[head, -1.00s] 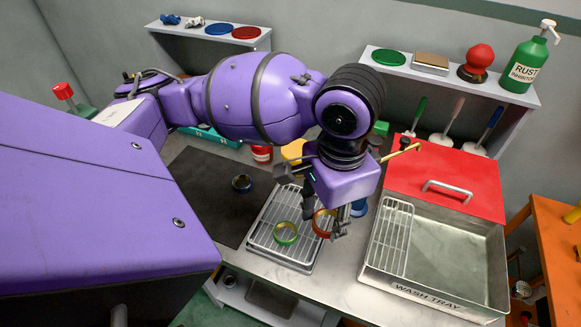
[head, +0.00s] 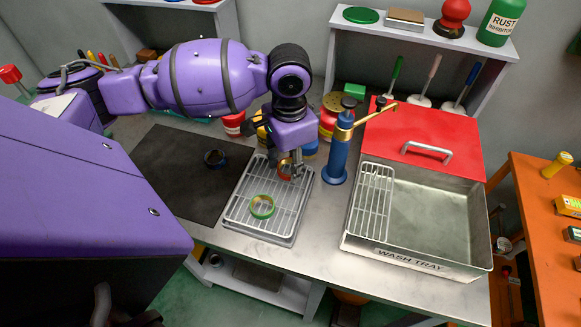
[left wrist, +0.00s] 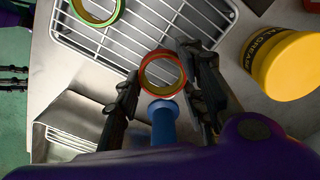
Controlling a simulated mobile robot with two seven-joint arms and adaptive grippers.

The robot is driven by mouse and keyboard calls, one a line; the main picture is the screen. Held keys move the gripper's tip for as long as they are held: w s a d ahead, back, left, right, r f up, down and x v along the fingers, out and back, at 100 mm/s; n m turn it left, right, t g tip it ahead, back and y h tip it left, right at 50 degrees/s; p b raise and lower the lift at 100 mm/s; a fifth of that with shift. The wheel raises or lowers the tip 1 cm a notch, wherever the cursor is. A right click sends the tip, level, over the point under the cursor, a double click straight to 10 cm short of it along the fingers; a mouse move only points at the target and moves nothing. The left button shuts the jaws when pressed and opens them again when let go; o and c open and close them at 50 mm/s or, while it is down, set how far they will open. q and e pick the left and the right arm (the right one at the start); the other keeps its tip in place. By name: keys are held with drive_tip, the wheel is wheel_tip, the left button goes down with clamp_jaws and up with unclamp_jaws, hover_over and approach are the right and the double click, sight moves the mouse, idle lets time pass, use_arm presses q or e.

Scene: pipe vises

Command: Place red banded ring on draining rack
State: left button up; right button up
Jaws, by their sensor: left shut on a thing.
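The red banded ring (head: 286,168) is in my left gripper (head: 291,172), over the back right part of the draining rack (head: 238,215). In the left wrist view the red ring (left wrist: 163,52) sits between the two dark fingers of the gripper (left wrist: 163,75). The wire rack (left wrist: 88,45) lies beneath and beyond it. I cannot tell whether the ring touches the wires. A green banded ring (head: 262,206) lies on the front part of the rack. My right gripper is not in view.
A blue torch-like tool (head: 338,155) with a brass nozzle stands right of the rack. The wash tray (head: 430,215) with a red lid (head: 420,135) is further right. A yellow tub (left wrist: 285,65) is close by.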

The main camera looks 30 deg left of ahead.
use_arm(q)
wheel_tip(320, 180, down, 2)
drive_tip(key=shift+r, duration=0.1)
drive_tip(key=o, duration=1.2)
drive_tip(key=shift+f, duration=0.2)
drive_tip(key=shift+o, duration=0.2)
wheel_tip(320, 180, up, 12)
drive_tip(key=p, duration=0.1)
drive_tip(key=shift+r, duration=0.2)
